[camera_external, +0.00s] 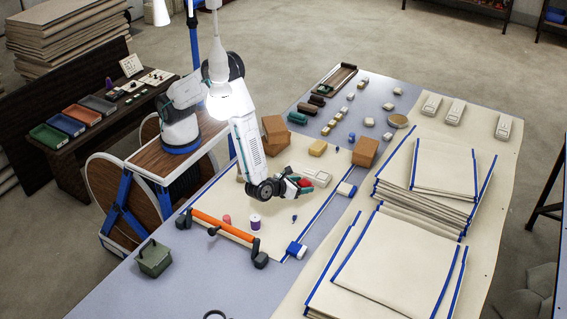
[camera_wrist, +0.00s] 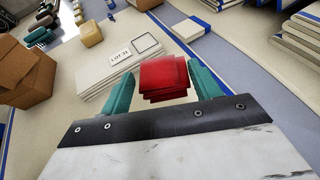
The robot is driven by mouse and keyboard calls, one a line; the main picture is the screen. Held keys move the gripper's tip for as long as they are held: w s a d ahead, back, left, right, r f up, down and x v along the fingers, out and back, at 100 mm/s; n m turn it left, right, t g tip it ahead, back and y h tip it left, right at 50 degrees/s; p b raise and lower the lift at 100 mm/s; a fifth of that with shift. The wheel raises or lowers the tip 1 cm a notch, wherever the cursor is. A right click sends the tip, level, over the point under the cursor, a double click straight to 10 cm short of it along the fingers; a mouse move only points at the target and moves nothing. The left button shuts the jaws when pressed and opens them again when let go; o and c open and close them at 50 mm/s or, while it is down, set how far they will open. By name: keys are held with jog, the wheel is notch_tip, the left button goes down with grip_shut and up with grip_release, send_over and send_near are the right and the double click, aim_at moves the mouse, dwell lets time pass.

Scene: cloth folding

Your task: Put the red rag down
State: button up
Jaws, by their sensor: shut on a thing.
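A red rag (camera_wrist: 164,76), folded in layers, sits between the teal fingers of my gripper (camera_wrist: 163,85) in the wrist view. The fingers are shut on it. In the external view my gripper (camera_external: 298,184) is low over the cream cloth, and the red rag (camera_external: 305,183) shows as a small red patch at its tip. Just beyond the rag lies a white stack with a label reading LOT-31 (camera_wrist: 120,57). It also shows in the external view (camera_external: 315,176). I cannot tell how far the rag is above the surface.
Brown blocks (camera_external: 365,151) stand at the back of the cream cloth (camera_external: 215,195). An orange-handled bar (camera_external: 222,229), a purple-and-white spool (camera_external: 255,221) and a blue-and-white block (camera_external: 296,249) lie near the front. Folded cloth stacks (camera_external: 400,262) fill the right side.

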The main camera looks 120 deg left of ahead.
send_over(330, 211)
jog(key=shift+s+f, duration=0.1)
jog(key=shift+f, duration=0.5)
jog(key=shift+w+f, duration=0.2)
jog(key=shift+f, duration=1.6)
jog(key=shift+f, duration=0.3)
jog(key=o, duration=0.9)
